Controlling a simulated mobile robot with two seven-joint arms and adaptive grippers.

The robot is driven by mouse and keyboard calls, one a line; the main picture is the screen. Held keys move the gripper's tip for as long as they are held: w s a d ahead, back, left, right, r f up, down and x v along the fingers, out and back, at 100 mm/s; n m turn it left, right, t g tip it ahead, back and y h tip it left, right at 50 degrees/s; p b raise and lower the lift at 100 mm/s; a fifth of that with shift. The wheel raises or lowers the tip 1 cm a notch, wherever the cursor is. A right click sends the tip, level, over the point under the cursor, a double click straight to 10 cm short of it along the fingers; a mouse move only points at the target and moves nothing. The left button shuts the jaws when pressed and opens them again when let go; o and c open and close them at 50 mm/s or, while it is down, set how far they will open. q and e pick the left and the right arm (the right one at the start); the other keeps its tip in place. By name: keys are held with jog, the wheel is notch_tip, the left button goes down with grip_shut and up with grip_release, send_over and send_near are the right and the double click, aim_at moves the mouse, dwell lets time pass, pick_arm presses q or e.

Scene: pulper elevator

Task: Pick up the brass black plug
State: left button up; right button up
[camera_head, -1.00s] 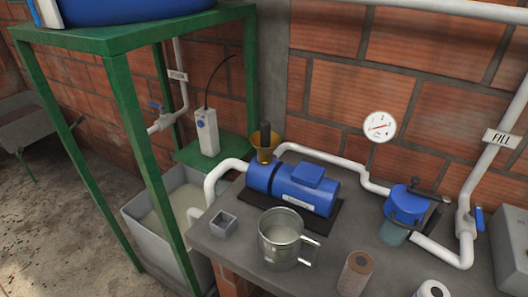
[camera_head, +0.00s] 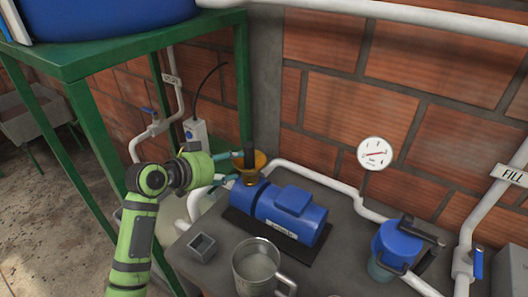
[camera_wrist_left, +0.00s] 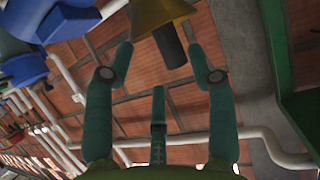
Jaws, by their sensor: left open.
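The plug has a black upright grip (camera_head: 249,154) above a flared brass cone (camera_head: 258,164), and it sits on top of the left end of the blue pump (camera_head: 290,213). My left gripper (camera_head: 237,166) comes in from the left with its teal fingers spread at the plug. In the left wrist view the brass cone (camera_wrist_left: 162,12) is at the top edge and the black grip (camera_wrist_left: 171,46) lies between the two upper fingertips, with gaps visible on both sides. The gripper is open and holds nothing. My right gripper is out of view.
A metal jug (camera_head: 257,268) and a small grey square cup (camera_head: 202,246) stand on the grey bench in front of the pump. White pipes run beside the pump. A green stand (camera_head: 100,58) rises at left, with a grey-white control box (camera_head: 196,134) behind my gripper.

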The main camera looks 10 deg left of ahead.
aim_at(247, 153)
pick_arm(q)
jog(key=shift+w+d+r+p, duration=0.25)
jog(key=shift+w+r, duration=0.1)
jog(key=shift+w, duration=0.25)
jog(key=shift+w+d+r+p, duration=0.1)
jog(key=shift+w+d+r, duration=0.15)
jog(key=shift+w, duration=0.3)
jog(key=shift+w+d+f+p, duration=0.2)
jog(key=shift+w+d+p, duration=0.4)
jog(key=shift+p, duration=0.35)
jog(key=x, duration=0.2)
jog(key=shift+w+f, duration=0.2)
jog(key=shift+w+d+f+p, duration=0.2)
jog(key=shift+w+f+p, duration=0.1)
jog(key=shift+w, duration=0.1)
jog(key=shift+s, duration=0.1)
jog(key=c, duration=1)
jog(key=shift+r, duration=0.15)
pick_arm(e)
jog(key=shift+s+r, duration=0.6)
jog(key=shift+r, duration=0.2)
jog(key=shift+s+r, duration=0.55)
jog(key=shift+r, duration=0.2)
